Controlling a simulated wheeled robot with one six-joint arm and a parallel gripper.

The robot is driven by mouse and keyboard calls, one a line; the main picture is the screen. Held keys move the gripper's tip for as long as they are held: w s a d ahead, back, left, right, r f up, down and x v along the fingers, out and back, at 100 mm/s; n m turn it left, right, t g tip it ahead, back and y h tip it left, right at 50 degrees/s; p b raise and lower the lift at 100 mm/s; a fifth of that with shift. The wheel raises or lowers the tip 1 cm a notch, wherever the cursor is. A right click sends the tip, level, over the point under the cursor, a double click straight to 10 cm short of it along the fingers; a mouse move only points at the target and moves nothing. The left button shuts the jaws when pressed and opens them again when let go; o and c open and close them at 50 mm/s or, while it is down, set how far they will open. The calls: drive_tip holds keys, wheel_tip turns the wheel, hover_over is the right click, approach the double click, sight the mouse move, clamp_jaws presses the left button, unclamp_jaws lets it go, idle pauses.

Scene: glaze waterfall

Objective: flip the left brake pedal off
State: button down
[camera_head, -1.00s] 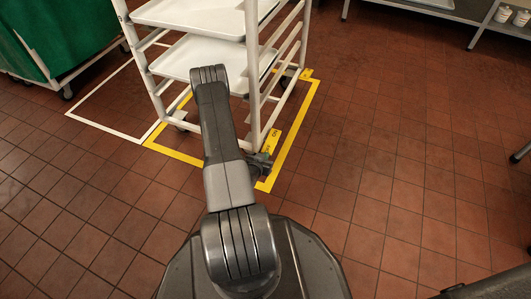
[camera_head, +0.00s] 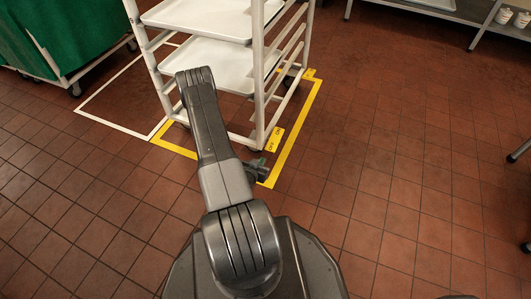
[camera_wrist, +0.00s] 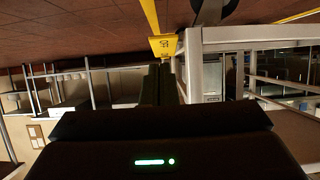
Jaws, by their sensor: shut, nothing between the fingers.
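The white rack (camera_head: 258,75) stands inside a yellow floor outline. At its near right foot is a yellow pedal (camera_head: 274,139) with dark letters; in the wrist view a yellow plate with dark marks (camera_wrist: 163,46) looks like the same pedal. Another small yellow tab (camera_head: 309,74) shows by the rack's far right foot. My gripper (camera_head: 258,168) is shut and empty, just on the near side of the lettered pedal, with a small gap in the head view. In the wrist view my gripper's fingers (camera_wrist: 166,84) point toward the plate. The pedal's tilt is unclear.
White trays (camera_head: 205,65) sit in the rack. A green-covered cart (camera_head: 70,35) stands at the left, beside an empty white floor outline (camera_head: 110,80). Metal shelving (camera_head: 425,12) is at the upper right. The tiled floor right of the rack is clear.

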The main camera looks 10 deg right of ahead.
drive_tip(key=shift+s+a, duration=0.4)
drive_tip(key=shift+s, duration=0.2)
drive_tip(key=shift+s+a, duration=0.35)
drive_tip(key=shift+s, duration=0.2)
